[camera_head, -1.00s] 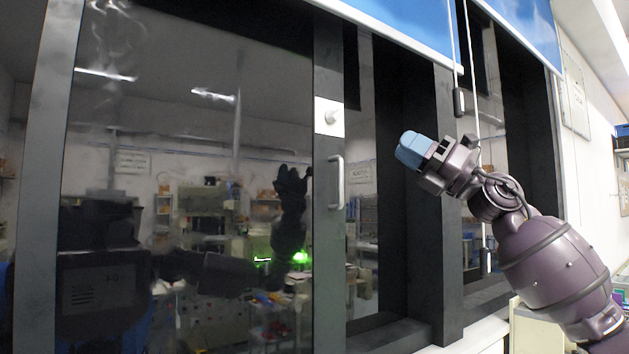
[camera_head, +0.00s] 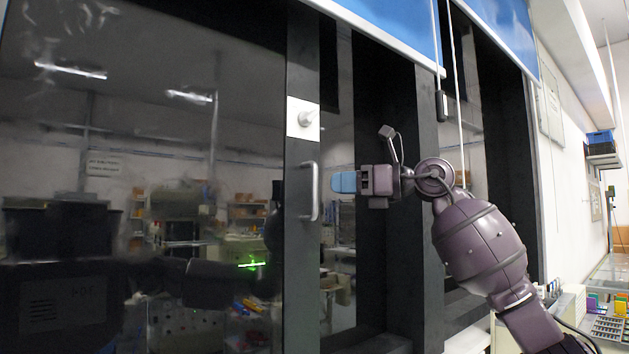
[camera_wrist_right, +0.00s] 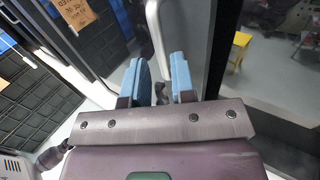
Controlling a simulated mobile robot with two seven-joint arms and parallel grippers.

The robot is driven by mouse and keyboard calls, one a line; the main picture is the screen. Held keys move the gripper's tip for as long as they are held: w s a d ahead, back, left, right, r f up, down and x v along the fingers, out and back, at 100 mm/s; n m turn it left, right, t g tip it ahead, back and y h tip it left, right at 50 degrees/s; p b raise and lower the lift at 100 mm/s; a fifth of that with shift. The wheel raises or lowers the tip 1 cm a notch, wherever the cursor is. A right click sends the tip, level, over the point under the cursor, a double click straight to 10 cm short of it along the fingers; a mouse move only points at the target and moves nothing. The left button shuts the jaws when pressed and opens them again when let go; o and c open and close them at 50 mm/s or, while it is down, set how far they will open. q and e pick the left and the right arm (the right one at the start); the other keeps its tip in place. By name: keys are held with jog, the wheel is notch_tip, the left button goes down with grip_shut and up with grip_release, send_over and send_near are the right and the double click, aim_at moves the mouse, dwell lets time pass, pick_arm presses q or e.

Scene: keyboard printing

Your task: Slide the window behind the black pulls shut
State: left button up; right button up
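The sliding window pane (camera_head: 150,130) is dark glass in a dark frame at the left of the head view. Its edge carries a silver bar handle (camera_head: 309,190) and a white lock plate (camera_head: 302,119). An open gap lies to its right. A black pull (camera_head: 441,105) hangs on a cord before a dark post. My right gripper (camera_head: 343,182) points left, just right of the handle. In the wrist view its blue fingers (camera_wrist_right: 158,80) are apart and empty; the handle (camera_wrist_right: 157,30) runs toward the gap between them. I cannot tell if they touch. My left gripper is out of view.
Blue blinds (camera_head: 395,25) cover the window top, and a white cord (camera_head: 457,90) hangs by my right arm. A dark post (camera_head: 427,200) stands behind my wrist. The glass reflects the room and my body. A desk with coloured items (camera_head: 605,320) stands lower right.

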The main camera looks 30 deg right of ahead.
aim_at(315, 210)
jog(key=p+x, duration=0.1)
jog(key=x, duration=0.4)
jog(key=shift+w+a, duration=0.35)
jog(key=shift+c, duration=0.5)
grip_shut()
